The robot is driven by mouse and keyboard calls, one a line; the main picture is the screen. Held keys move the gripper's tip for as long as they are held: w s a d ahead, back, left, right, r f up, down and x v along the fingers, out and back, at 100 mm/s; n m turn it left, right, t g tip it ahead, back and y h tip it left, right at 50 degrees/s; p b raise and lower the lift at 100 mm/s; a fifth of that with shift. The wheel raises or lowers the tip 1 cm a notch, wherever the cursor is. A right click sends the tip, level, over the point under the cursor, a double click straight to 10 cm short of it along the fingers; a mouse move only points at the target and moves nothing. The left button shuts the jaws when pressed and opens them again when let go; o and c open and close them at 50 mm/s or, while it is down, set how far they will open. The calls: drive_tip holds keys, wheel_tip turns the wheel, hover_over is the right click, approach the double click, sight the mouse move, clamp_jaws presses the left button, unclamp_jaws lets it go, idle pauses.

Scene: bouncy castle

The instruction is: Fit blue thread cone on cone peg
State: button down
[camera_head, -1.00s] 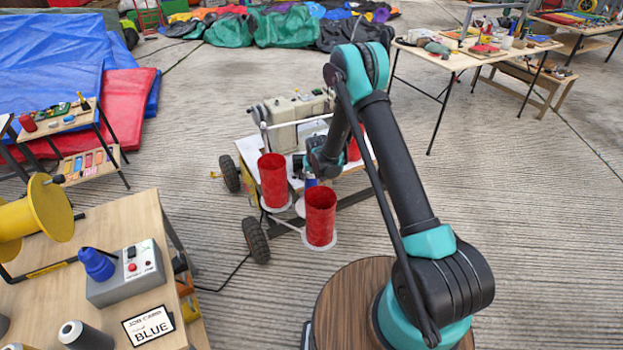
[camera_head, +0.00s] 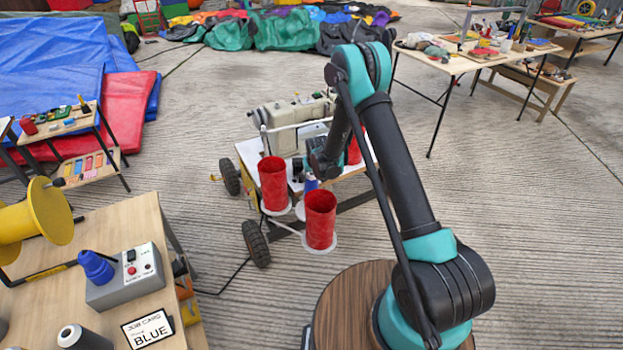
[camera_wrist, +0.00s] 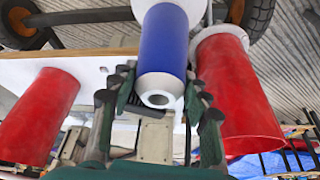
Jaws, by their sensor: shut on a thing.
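The blue thread cone (camera_wrist: 165,45) stands between the fingers of my gripper (camera_wrist: 160,76) in the wrist view, with its pale holed end towards the camera. My gripper is shut on it. In the head view only a small part of the blue cone (camera_head: 311,183) shows, between two red cylinders and below my wrist. A white disc (camera_wrist: 205,8) lies behind the cone's far end in the wrist view. The cone peg is not visible; I cannot tell whether the cone is around it.
Red cylinders (camera_head: 273,184) (camera_head: 320,219) stand close on both sides of the cone, on white discs. A sewing machine (camera_head: 290,120) sits on the wheeled cart behind. A bench at left holds a control box (camera_head: 128,276) and a job card reading BLUE (camera_head: 149,328).

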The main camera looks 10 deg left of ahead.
sight(311, 186)
drive_tip(key=shift+f, duration=2.4)
idle(1.1)
drive_tip(key=shift+r, duration=0.1)
drive_tip(key=shift+r, duration=2.3)
